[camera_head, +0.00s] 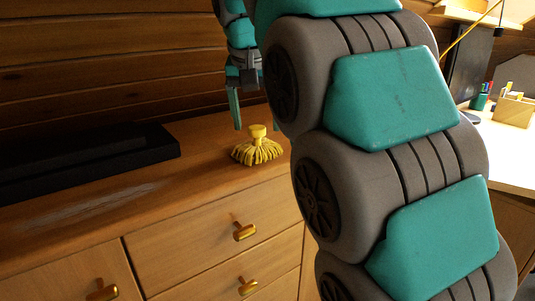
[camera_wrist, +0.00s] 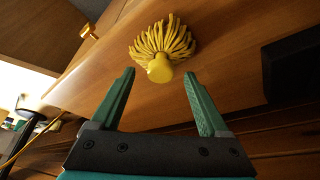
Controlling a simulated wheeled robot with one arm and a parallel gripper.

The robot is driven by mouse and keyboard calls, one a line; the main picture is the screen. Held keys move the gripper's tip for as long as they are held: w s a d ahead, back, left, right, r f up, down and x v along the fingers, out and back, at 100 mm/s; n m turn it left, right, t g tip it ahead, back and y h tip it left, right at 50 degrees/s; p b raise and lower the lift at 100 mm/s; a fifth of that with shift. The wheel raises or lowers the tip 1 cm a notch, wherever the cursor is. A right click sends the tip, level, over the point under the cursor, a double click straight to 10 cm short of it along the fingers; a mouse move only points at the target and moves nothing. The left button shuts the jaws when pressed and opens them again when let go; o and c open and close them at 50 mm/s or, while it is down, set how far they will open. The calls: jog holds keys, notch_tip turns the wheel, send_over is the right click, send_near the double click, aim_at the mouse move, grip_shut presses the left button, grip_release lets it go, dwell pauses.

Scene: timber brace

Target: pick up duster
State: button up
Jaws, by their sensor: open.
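The yellow duster (camera_head: 257,147) stands on the wooden dresser top (camera_head: 200,150), bristles down and its short round handle up. In the wrist view the duster (camera_wrist: 163,45) lies ahead of my gripper (camera_wrist: 160,87), with its handle end towards the gap between the two green fingers. My gripper also shows in the head view (camera_head: 247,107), just above and behind the duster. The fingers are spread wide and empty. They do not appear to touch the duster. My own arm covers the right middle of the head view.
A long black object (camera_head: 90,160) lies on the dresser top to the left, against the plank wall (camera_head: 120,60). Drawers with brass handles (camera_head: 244,232) are below. A white desk (camera_head: 508,142) with a pen box (camera_head: 513,108) stands at the right.

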jog(key=shift+w+f, duration=0.3)
jog(key=shift+f, duration=0.3)
jog(key=shift+r, duration=0.1)
jog(key=shift+c, duration=0.2)
grip_shut()
